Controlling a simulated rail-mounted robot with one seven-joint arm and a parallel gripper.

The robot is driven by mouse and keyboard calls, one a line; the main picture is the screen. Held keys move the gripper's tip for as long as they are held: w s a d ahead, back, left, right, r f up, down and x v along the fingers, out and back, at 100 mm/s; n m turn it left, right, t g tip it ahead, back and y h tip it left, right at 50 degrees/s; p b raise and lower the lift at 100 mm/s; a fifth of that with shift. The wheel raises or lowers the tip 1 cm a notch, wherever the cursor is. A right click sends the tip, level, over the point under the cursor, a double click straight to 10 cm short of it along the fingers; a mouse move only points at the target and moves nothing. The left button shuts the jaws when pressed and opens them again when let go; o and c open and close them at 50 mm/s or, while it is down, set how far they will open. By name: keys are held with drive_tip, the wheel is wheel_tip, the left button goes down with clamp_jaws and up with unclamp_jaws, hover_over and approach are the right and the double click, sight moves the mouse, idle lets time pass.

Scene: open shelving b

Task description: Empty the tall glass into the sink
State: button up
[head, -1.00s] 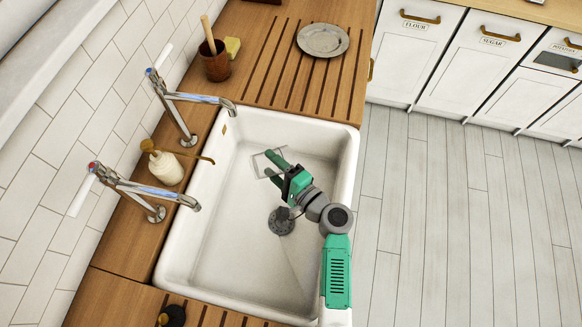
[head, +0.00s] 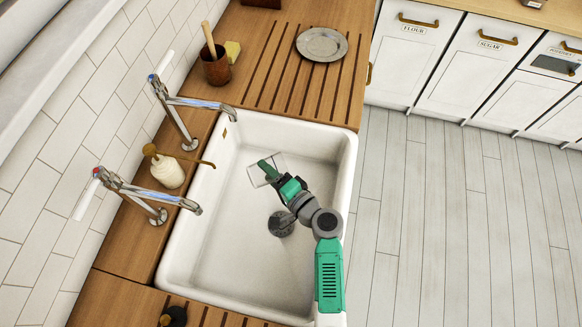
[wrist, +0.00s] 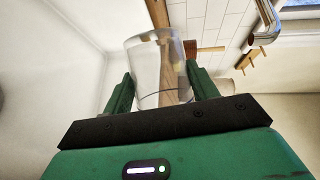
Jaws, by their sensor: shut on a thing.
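The tall glass (wrist: 158,62) is clear and stands between my two green fingers in the wrist view, with a finger against each side. My gripper (head: 267,169) is shut on it, inside the sink's outline in the head view. There the glass (head: 279,160) shows as a faint, tilted outline, partly hidden by a finger. I cannot tell whether liquid is in it. The white sink (head: 225,262) lies below, with a dark round drain (head: 281,223) partly hidden by my arm.
Two taps (head: 187,125) (head: 150,198) and a soap dispenser (head: 167,171) stand along the sink's left side. The sink's left and front floor is clear.

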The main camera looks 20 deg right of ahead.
sight(263, 183)
drive_tip(key=shift+a+f+n+b, duration=0.15)
drive_tip(key=shift+a+n+b, duration=0.25)
drive_tip(key=shift+a+n, duration=0.15)
drive_tip(key=shift+a+f+n+g+h+p, duration=0.15)
drive_tip(key=shift+a+n+g+h+p, duration=0.3)
drive_tip(key=shift+p, duration=0.3)
wheel_tip(263, 183, down, 3)
drive_tip(key=n+h+b, duration=0.1)
drive_tip(key=n, duration=0.1)
drive_tip(key=shift+a+n+g+h, duration=0.1)
drive_tip(key=shift+n+g+h, duration=0.15)
drive_tip(key=shift+n, duration=0.05)
drive_tip(key=shift+f+n+h+b, duration=0.3)
drive_tip(key=shift+n+h, duration=0.1)
drive_tip(key=shift+n, duration=0.1)
drive_tip(key=shift+w+a+f+n+h+p, duration=0.1)
drive_tip(key=shift+a+f+n+h+p, duration=0.75)
drive_tip(key=shift+p, duration=0.75)
drive_tip(key=shift+a+f+n+h+p, duration=0.3)
drive_tip(key=shift+a+n+h+p, duration=0.55)
drive_tip(key=shift+p, duration=0.8)
drive_tip(key=shift+w+a+f+n+h+p, duration=0.1)
drive_tip(key=shift+a+f+n+h+p, duration=0.45)
drive_tip(key=shift+n+p, duration=0.8)
drive_tip(key=shift+f+m, duration=0.1)
drive_tip(key=shift+m, duration=0.15)
drive_tip(key=shift+p, duration=0.3)
